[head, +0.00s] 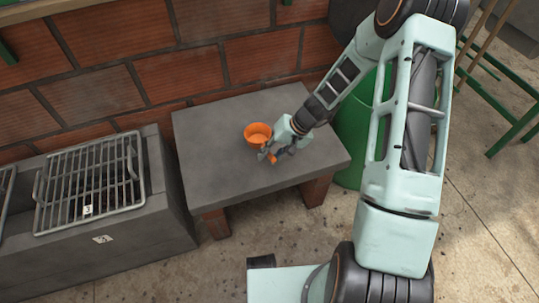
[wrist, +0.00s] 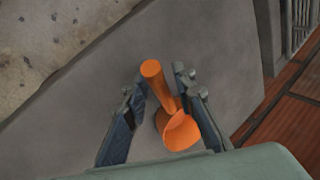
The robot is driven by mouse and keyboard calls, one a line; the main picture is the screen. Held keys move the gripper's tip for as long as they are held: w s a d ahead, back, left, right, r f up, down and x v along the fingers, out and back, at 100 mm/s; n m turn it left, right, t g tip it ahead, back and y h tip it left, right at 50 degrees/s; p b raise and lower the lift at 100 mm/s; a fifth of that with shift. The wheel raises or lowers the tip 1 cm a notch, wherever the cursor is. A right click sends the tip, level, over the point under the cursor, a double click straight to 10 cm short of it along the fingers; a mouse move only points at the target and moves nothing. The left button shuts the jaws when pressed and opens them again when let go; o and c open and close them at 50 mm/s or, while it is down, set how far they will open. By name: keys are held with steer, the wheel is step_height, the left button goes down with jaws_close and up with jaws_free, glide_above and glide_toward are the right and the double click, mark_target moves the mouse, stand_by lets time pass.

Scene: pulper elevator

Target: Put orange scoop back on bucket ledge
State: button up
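The orange scoop (head: 257,130) lies on the grey stone table, its round bowl toward the brick wall and its handle toward the table's front. In the wrist view the scoop's handle (wrist: 154,72) points away from the camera, with the bowl nearer. My gripper (head: 269,155) is low over the table at the scoop. In the wrist view my gripper (wrist: 160,88) has one finger on each side of the handle, with gaps visible; it looks open. I cannot make out a bucket ledge for certain; a green container (head: 350,150) stands right of the table, partly hidden by my arm.
The grey table (head: 205,165) is otherwise bare, with free room left of the scoop. A brick wall (head: 180,75) runs behind. A block with a metal grate (head: 90,185) stands at left. Green-framed furniture (head: 515,135) is at right.

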steer(key=shift+r, duration=0.1)
steer(key=shift+d+r+p, duration=0.1)
steer(key=shift+r+p, duration=0.2)
steer(key=p+v, duration=0.2)
steer(key=v, duration=0.9)
steer(key=shift+r, duration=0.2)
steer(key=shift+d, duration=0.1)
